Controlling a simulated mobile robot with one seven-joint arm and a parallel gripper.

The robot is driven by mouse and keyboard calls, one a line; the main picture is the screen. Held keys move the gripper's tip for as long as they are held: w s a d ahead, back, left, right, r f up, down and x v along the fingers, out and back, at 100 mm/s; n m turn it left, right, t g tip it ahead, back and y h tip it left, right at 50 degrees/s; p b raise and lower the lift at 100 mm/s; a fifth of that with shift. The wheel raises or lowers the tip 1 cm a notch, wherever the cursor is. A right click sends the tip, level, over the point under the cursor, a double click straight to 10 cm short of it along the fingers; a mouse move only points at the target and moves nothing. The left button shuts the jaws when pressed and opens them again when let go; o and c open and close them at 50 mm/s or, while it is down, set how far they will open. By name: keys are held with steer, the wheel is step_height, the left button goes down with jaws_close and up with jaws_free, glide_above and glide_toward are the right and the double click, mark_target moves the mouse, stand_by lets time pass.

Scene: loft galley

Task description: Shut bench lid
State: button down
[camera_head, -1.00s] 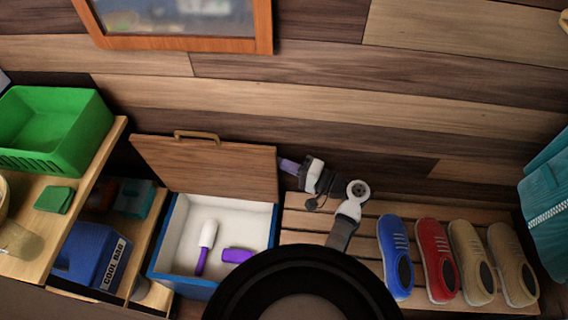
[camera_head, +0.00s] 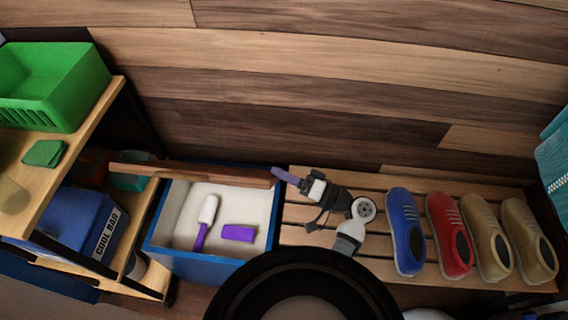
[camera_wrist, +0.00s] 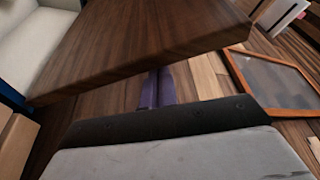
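The bench lid (camera_head: 190,174) is a brown wooden panel, seen nearly edge-on and tilted forward over the back of a blue box (camera_head: 195,268) with a white interior. The box stands open, with a white-and-purple item (camera_head: 206,222) and a purple block (camera_head: 238,233) inside. My gripper (camera_head: 283,175) has its purple fingers at the lid's right end. In the wrist view the lid (camera_wrist: 140,40) crosses above the fingers (camera_wrist: 157,90), which look closed together and partly hidden by it. Exact contact is unclear.
Blue, red and tan shoes (camera_head: 405,231) line the slatted bench (camera_head: 300,235) at the right. A shelf (camera_head: 75,150) at the left holds a green basket (camera_head: 50,85) and a blue cool bag (camera_head: 85,228). A teal bag (camera_head: 556,165) hangs at far right.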

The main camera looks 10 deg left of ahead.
steer(key=shift+s+f, duration=0.9)
steer(key=shift+s, duration=0.25)
step_height(320, 180, up, 20)
steer(key=p, duration=0.1)
